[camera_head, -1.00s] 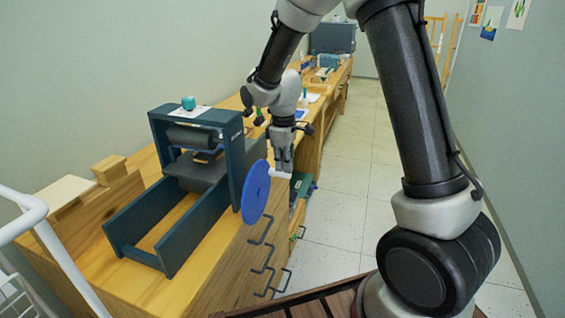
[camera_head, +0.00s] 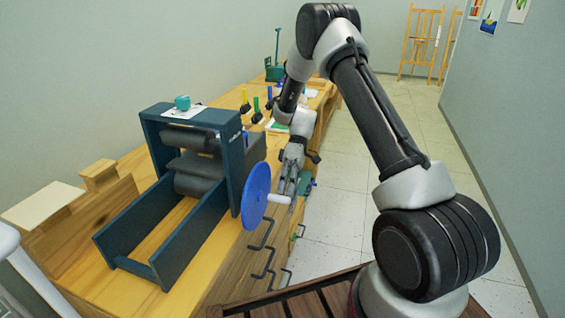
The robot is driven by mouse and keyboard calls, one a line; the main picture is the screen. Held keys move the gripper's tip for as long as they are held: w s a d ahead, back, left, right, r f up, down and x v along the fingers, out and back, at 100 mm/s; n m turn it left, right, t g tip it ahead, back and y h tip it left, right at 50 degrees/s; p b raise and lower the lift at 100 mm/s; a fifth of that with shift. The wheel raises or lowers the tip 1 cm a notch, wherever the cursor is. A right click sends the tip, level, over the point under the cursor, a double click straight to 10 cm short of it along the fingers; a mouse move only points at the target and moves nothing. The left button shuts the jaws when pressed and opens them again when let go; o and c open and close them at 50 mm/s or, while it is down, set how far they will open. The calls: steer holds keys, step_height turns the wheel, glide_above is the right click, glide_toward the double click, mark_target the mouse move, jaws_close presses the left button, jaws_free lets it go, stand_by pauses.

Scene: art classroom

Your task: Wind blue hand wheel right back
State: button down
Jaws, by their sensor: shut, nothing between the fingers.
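The blue hand wheel (camera_head: 256,196) is on the right side of a dark teal press (camera_head: 233,150) standing on a wooden bench. Its white handle (camera_head: 279,198) sticks out to the right, near the middle height of the wheel. My gripper (camera_head: 291,190) points down just beside the handle's outer end. Its fingers are shut and hold nothing. I cannot tell whether a finger touches the handle.
The wooden bench (camera_head: 192,287) runs away along the left wall, with drawer handles (camera_head: 262,262) on its front below the wheel. A teal cup (camera_head: 182,102) sits on the press. Bottles and rollers (camera_head: 256,105) stand farther back. The floor (camera_head: 340,220) to the right is clear.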

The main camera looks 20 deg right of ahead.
steer(key=shift+g+y, duration=0.4)
steer(key=shift+g, duration=0.2)
steer(key=shift+s+a+f, duration=0.25)
steer(key=shift+s+f, duration=0.15)
steer(key=shift+f, duration=0.3)
steer(key=shift+s+a+f, duration=0.3)
steer(key=shift+s+f, duration=0.05)
steer(key=shift+f, duration=0.4)
steer(key=shift+s+a+f, duration=0.25)
steer(key=shift+s+f, duration=0.15)
steer(key=shift+f, duration=0.3)
